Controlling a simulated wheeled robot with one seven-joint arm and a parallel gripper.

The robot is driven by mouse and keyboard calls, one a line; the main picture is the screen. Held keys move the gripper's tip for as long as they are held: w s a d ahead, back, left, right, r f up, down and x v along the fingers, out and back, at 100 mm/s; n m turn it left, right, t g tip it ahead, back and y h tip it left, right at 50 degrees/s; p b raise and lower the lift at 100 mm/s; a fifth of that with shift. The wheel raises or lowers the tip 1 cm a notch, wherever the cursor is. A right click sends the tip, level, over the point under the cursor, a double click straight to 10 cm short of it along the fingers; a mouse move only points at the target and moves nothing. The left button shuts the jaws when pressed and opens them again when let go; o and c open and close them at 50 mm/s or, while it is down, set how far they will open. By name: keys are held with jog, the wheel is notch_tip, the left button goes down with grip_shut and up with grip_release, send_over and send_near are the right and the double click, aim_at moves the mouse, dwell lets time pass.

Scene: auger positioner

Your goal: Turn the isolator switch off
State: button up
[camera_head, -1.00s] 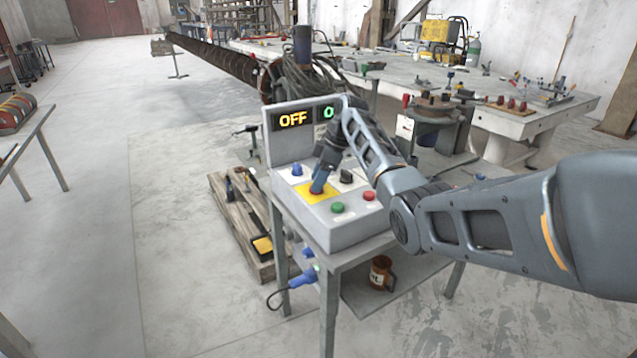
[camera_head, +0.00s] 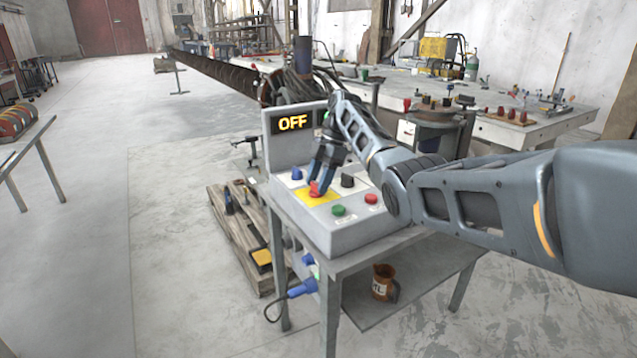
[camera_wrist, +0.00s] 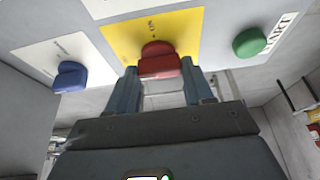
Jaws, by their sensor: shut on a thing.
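The isolator switch is a red knob (camera_head: 315,189) on a yellow plate (camera_head: 327,202) on the sloped top of the grey control box (camera_head: 350,236). It also shows in the wrist view as a red knob (camera_wrist: 158,62) in front of the yellow plate (camera_wrist: 125,38). My gripper (camera_head: 322,180) reaches down to it from above. In the wrist view my gripper (camera_wrist: 160,72) has its two blue-grey fingers on either side of the knob, shut on it. The display (camera_head: 292,122) on the box's upright panel reads OFF; a second readout is mostly hidden by my arm.
A blue knob (camera_head: 297,173), a black knob (camera_head: 347,180), a green button (camera_head: 338,210) and a red button (camera_head: 371,199) sit close around the switch. A pallet (camera_head: 237,232) lies to the left.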

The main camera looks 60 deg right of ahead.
dwell(0.3)
jog(key=o, duration=1)
jog(key=shift+o, duration=0.2)
jog(key=shift+r, duration=0.1)
jog(key=v, duration=0.7)
jog(key=shift+r, duration=0.3)
jog(key=shift+d, duration=0.1)
